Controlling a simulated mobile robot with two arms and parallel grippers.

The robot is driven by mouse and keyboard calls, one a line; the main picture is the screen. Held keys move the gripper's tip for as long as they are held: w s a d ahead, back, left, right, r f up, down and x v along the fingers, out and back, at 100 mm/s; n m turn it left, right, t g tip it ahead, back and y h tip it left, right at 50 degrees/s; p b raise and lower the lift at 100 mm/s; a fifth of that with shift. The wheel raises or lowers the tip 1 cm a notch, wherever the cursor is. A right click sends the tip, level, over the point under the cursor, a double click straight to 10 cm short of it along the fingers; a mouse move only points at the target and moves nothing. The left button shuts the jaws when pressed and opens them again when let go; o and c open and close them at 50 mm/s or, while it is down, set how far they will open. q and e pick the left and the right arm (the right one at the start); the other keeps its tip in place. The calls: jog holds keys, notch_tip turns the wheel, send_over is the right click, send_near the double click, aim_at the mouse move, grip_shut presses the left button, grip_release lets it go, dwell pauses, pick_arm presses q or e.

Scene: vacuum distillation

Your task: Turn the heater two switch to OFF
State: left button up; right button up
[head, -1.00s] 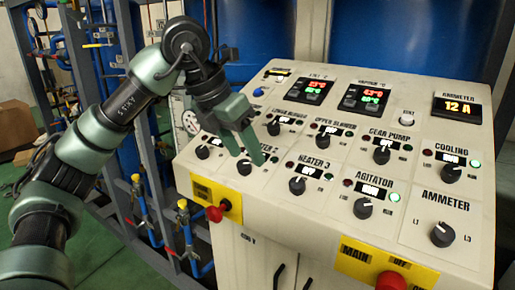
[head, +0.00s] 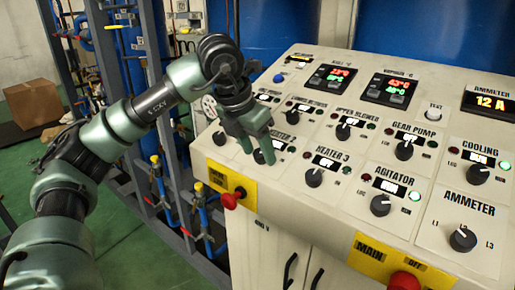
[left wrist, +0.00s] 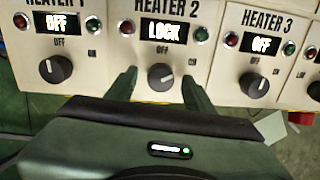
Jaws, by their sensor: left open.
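The heater two switch is a round dark knob with a pale pointer mark, in the middle of the left wrist view (left wrist: 161,76). The display above it (left wrist: 167,31) reads LOCK, and an OFF mark is printed between them. My left gripper (left wrist: 160,84) is open, with one finger on each side of the knob; I cannot tell if they touch it. In the head view the left gripper (head: 258,154) is down at the panel over the heater two spot, and its fingers partly hide the knob and label. My right gripper is not in view.
The heater one knob (left wrist: 55,69) and heater three knob (left wrist: 254,85) flank it closely, both displays reading OFF. A red button on a yellow plate (head: 231,200) sits at the panel's front edge. The main red button (head: 404,281) is further right.

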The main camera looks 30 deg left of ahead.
pick_arm(q)
jog(key=shift+w, duration=0.1)
jog(key=c, duration=1.1)
grip_shut()
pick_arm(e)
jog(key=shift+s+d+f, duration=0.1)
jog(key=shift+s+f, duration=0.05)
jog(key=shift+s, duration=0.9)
pick_arm(q)
jog(key=shift+n, duration=0.4)
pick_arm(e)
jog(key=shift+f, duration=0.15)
pick_arm(q)
jog(key=shift+f+n+b, duration=0.1)
jog(key=shift+n+b, duration=0.35)
jog(key=shift+n, duration=0.05)
jog(key=n, duration=0.2)
jog(key=shift+n+b, duration=0.3)
jog(key=shift+b, duration=0.1)
jog(key=n, duration=0.3)
jog(key=shift+n+b, duration=0.3)
jog(key=shift+b, duration=0.05)
jog(key=shift+n, duration=2)
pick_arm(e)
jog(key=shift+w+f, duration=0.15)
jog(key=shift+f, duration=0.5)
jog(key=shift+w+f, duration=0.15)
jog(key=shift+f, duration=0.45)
